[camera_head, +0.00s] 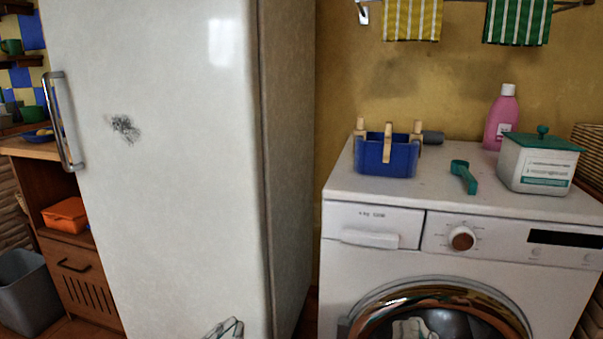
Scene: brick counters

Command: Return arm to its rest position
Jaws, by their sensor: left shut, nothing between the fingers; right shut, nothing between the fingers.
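My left gripper (226,327) shows only as a small pale tip with dark edges at the bottom edge of the head view, in front of the white fridge. It is shut and empty. My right gripper (412,327) shows as a similar pale shape at the bottom edge, in front of the washing machine's round door. It is shut and empty. Most of both grippers and both arms lie below the picture and are hidden.
The white fridge (160,190) stands left and the washing machine (373,240) right. On the machine are a blue peg basket (375,164), a green scoop (463,176), a white box with a green lid (540,165) and a pink bottle (502,118). A grey bin (27,293) stands far left.

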